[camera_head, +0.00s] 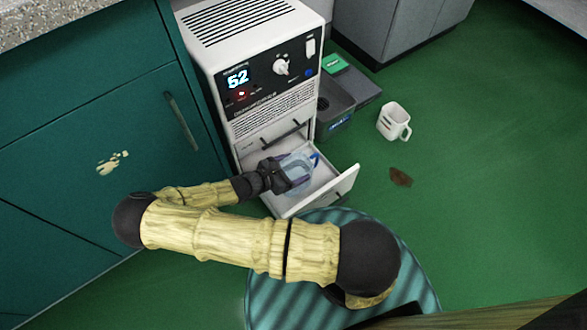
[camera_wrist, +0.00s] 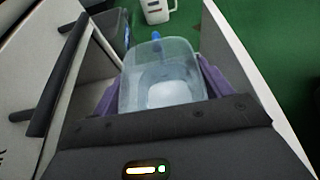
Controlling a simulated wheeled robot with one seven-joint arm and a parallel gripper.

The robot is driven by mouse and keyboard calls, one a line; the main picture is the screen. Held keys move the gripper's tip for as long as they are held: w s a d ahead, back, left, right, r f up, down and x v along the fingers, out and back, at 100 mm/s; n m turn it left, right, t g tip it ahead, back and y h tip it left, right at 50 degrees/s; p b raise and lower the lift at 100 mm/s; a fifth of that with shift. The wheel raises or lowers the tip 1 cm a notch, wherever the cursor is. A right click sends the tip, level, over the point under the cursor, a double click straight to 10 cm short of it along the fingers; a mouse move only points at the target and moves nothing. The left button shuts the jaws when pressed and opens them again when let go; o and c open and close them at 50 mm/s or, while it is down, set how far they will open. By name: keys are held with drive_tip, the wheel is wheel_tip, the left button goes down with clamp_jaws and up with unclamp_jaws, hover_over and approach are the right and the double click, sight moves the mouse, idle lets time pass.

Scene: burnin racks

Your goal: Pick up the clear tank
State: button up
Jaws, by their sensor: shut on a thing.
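The clear tank (camera_head: 297,170) is a see-through, bluish container with a blue part on its far side. It is in the open drawer (camera_head: 345,182) of the white dehumidifier-like machine (camera_head: 254,75). My gripper (camera_head: 283,174) reaches into the drawer space from the left and is shut on the tank. In the wrist view the tank (camera_wrist: 160,75) sits between the purple fingers, its blue part pointing away. The tank's underside is hidden, so I cannot tell whether it touches the drawer floor.
The drawer front and walls surround the tank closely. A dark bin (camera_head: 334,100) is beside the machine. A brown scrap (camera_head: 400,177) lies on the floor. Green cabinets (camera_head: 90,130) stand at left.

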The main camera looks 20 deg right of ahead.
drive_tip(key=shift+r+p, duration=0.85)
drive_tip(key=shift+r, duration=0.85)
drive_tip(key=shift+r, duration=0.1)
